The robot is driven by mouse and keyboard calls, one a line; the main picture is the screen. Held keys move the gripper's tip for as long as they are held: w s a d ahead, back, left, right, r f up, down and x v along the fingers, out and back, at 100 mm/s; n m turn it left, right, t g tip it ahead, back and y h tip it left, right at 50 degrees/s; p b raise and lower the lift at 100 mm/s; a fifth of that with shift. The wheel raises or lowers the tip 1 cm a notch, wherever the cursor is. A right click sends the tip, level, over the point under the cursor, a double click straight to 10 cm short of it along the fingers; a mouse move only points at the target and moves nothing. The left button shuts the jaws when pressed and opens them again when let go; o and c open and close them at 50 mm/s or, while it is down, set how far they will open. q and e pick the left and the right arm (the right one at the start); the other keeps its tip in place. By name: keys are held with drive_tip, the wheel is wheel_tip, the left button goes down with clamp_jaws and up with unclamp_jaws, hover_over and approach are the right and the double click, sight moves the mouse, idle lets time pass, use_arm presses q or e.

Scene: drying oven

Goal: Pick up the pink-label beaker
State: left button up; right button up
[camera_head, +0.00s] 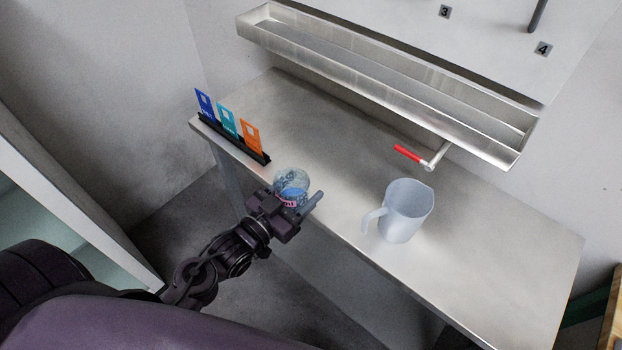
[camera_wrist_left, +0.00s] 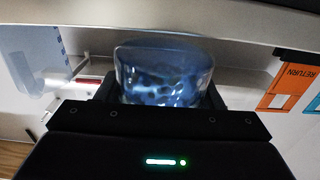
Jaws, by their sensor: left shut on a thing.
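A clear glass beaker with blue contents and a pink band (camera_head: 291,183) is at the front edge of the metal table, toward its left end. My left gripper (camera_head: 298,205) is shut on this beaker. In the left wrist view the beaker (camera_wrist_left: 165,75) sits between the fingers, with blue mottled contents; its pink label does not show there. I cannot tell whether its base touches the table. My right gripper is in neither view.
A frosted jug (camera_head: 407,212) stands right of the beaker on the metal table (camera_head: 330,140). A black rack (camera_head: 235,140) holds blue, teal and orange cards at the left edge. A metal trough (camera_head: 390,85) with a red-handled valve (camera_head: 409,153) runs behind.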

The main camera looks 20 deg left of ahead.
use_arm(q)
drive_tip(key=v, duration=0.5)
drive_tip(key=shift+b+v, duration=0.35)
drive_tip(key=shift+v, duration=0.85)
